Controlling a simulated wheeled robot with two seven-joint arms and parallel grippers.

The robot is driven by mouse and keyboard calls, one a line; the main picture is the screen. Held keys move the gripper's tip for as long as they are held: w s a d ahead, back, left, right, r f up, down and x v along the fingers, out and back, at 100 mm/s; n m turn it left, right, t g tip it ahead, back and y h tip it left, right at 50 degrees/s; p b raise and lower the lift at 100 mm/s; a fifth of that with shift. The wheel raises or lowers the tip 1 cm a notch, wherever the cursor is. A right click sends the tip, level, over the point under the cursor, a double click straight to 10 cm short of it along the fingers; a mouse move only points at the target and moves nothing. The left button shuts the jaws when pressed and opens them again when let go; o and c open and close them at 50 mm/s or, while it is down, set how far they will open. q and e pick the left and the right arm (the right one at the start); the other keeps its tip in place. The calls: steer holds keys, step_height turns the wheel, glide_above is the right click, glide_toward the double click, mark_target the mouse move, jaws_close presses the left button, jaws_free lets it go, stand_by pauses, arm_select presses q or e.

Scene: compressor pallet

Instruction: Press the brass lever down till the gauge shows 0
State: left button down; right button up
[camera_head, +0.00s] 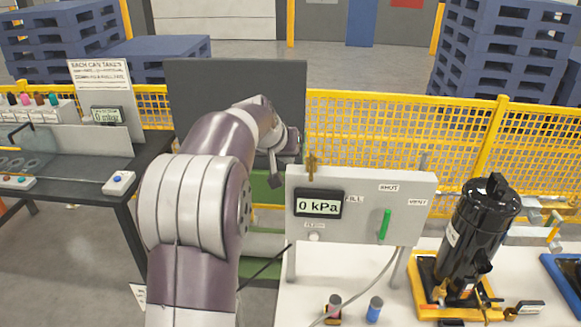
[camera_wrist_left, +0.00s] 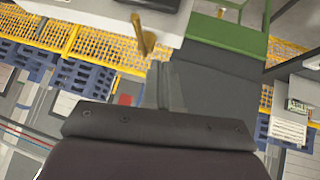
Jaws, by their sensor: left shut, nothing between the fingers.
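The brass lever (camera_head: 312,165) stands up at the top left edge of a grey panel box (camera_head: 408,190). The gauge (camera_head: 318,206) on the panel's front reads 0 kPa. My left gripper (camera_head: 276,182) is shut and empty, just left of the panel and the lever, with its fingers pointing down. In the left wrist view the shut fingers (camera_wrist_left: 163,82) are close to the brass lever (camera_wrist_left: 143,38), and a gap seems to show between them. My right gripper is in neither view.
A green handle (camera_head: 385,224) sits on the panel near the SHUT and VENT labels. A black compressor (camera_head: 478,228) stands at the right on a yellow base. A yellow mesh fence (camera_head: 405,135) runs behind.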

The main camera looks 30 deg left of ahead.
arm_select(q)
steer(key=shift+s+d+r+b, duration=0.7)
steer(key=shift+s+r, duration=0.4)
steer(key=shift+r, duration=1.5)
steer(key=s+d+f+g, duration=0.1)
steer(key=s+d+f, duration=0.15)
steer(key=f, duration=0.45)
steer(key=s+d+f+g, duration=0.2)
steer(key=s+f, duration=0.1)
steer(key=f, duration=0.4)
steer(key=s+d+f+m+g+h+b, duration=0.1)
steer(key=s+d+f+m+g, duration=0.2)
steer(key=s+d+f, duration=1)
steer(key=d+f+m, duration=0.1)
steer(key=d+m, duration=0.1)
steer(key=d, duration=0.1)
steer(key=shift+s+g+b, duration=0.3)
steer(key=shift+s+g, duration=0.05)
steer(key=shift+g, duration=0.05)
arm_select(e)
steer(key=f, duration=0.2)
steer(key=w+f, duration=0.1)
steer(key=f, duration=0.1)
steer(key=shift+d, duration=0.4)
